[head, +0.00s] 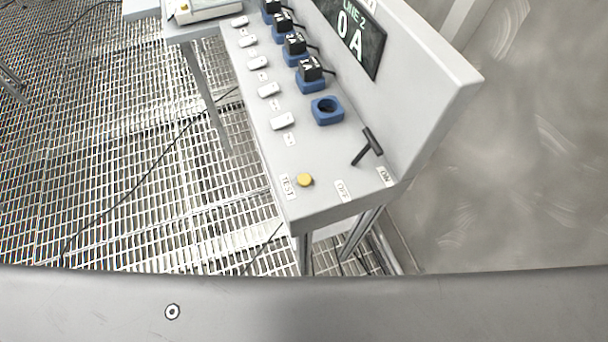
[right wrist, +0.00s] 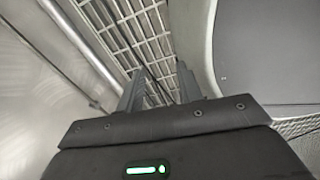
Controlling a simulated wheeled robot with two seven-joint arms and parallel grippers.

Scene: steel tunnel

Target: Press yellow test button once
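The yellow test button (head: 305,180) sits on the near end of a grey panel bench (head: 330,205), beside a label reading TEST. It is round and uncovered in the head view. Neither gripper shows in the head view. In the right wrist view my right gripper (right wrist: 160,88) has its two dark fingers apart, with only floor grating between them. The button is not in the right wrist view. My left gripper is in no frame.
The bench carries a black T-handle (head: 368,146) by OFF and ON labels, an empty blue socket (head: 327,110), several plugged blue sockets, white switches (head: 283,121) and a display (head: 352,38) reading 0 A. Grated floor (head: 130,150) lies left, with a cable across it.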

